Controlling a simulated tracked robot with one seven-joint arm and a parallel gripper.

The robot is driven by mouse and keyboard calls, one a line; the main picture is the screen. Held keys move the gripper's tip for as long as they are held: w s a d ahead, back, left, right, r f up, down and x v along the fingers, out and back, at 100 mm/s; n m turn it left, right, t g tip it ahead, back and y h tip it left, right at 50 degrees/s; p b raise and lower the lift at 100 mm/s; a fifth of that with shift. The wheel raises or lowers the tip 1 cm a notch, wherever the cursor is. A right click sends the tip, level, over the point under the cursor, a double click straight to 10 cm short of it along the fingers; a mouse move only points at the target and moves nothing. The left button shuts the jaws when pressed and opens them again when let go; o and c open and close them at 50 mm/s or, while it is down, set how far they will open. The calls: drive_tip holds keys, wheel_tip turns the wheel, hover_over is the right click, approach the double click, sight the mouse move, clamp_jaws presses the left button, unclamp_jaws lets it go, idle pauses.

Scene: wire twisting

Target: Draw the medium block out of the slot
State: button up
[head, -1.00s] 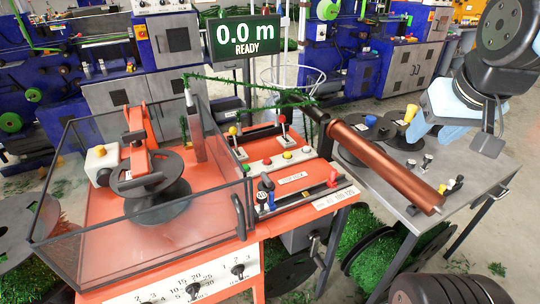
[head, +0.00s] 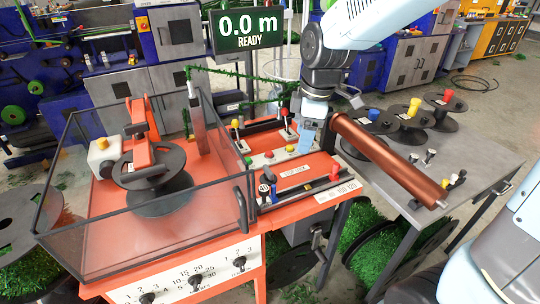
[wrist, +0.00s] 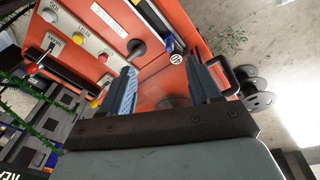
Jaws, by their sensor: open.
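My gripper (head: 308,140) hangs over the back right of the orange machine's control panel (head: 297,182), fingers pointing down. In the wrist view its two blue-grey fingers (wrist: 160,85) are apart with nothing between them. I cannot tell for certain which piece is the medium block. Small coloured pieces, one blue with a white end (head: 265,190), stand at the panel's front left; the blue one also shows in the wrist view (wrist: 174,48), beyond the fingers. More small pieces (head: 446,182) stand on the grey side table (head: 475,150). No slot can be made out clearly.
A clear-walled guard (head: 100,245) surrounds the reel at left. Upright levers (head: 237,135) stand on the panel. A copper-coloured roller (head: 390,160) slants across the side table's near side. Spools with blue, yellow (head: 414,106) and red tops stand behind it.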

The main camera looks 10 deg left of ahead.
sight(262, 188)
drive_tip(key=a+f+n+g, duration=0.2)
drive_tip(key=a+f+n, duration=0.45)
drive_tip(key=a, duration=0.25)
drive_tip(key=shift+m, duration=0.35)
drive_tip(key=f, duration=0.4)
drive_tip(key=s+f, duration=0.1)
drive_tip(key=f, duration=0.4)
drive_tip(key=a+f, duration=0.1)
drive_tip(key=f, duration=0.4)
drive_tip(key=shift+s+f, duration=0.1)
drive_tip(key=shift+s, duration=0.1)
clamp_jaws()
drive_tip(key=c, duration=0.7)
unclamp_jaws()
clamp_jaws()
drive_tip(key=shift+r, duration=0.2)
drive_tip(key=shift+r, duration=2.35)
